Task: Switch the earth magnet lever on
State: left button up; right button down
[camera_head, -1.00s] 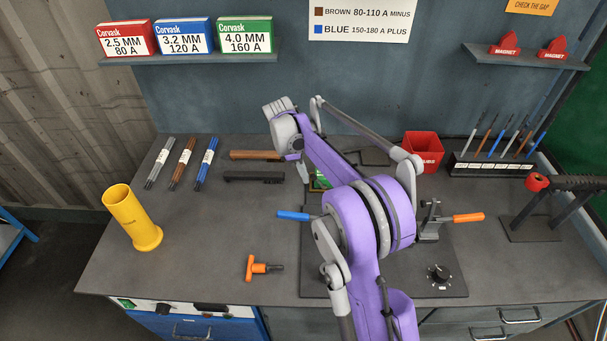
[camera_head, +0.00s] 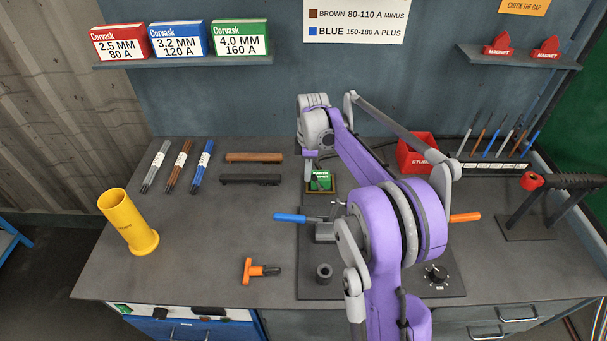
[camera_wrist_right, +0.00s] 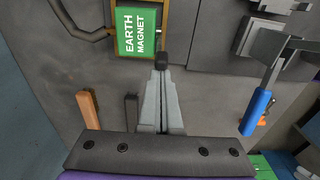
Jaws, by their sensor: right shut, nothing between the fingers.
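The earth magnet (camera_head: 320,180) is a green block with a white label, in a brown frame on the bench. It shows larger at the top of the right wrist view (camera_wrist_right: 137,32). My right gripper (camera_head: 308,181) points down at the left side of the magnet in the head view. In the wrist view its shut, empty fingers (camera_wrist_right: 161,66) end just beside the magnet's lower right corner. A small dark piece sits at the fingertips; I cannot tell whether it is the lever's end or the finger pads. The lever is not clearly visible. My left gripper is out of view.
A wooden-handled brush (camera_head: 254,157) lies left. A red bin (camera_head: 415,153) stands behind right.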

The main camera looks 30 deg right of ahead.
aim_at(316, 176)
jog(key=shift+s+d+r+t+y, duration=0.15)
jog(key=shift+s+d+t+y, duration=0.25)
jog(key=shift+d+y, duration=0.2)
jog(key=shift+s+d+r+t+y, duration=0.15)
jog(key=shift+s+d+t+y, duration=0.1)
jog(key=shift+d+t+y, duration=0.3)
jog(key=d+t+y, duration=0.1)
jog(key=s+d+y+b, duration=0.1)
jog(key=y, duration=0.1)
jog(key=shift+s+t, duration=0.2)
jog(key=shift+t, duration=0.15)
jog(key=shift+s+d+y, duration=0.1)
jog(key=shift+d+y, duration=0.1)
jog(key=shift+y, duration=0.05)
jog(key=shift+r, duration=0.1)
jog(key=shift+a+r, duration=0.1)
jog(key=shift+r+p, duration=0.45)
jog(key=shift+r, duration=0.3)
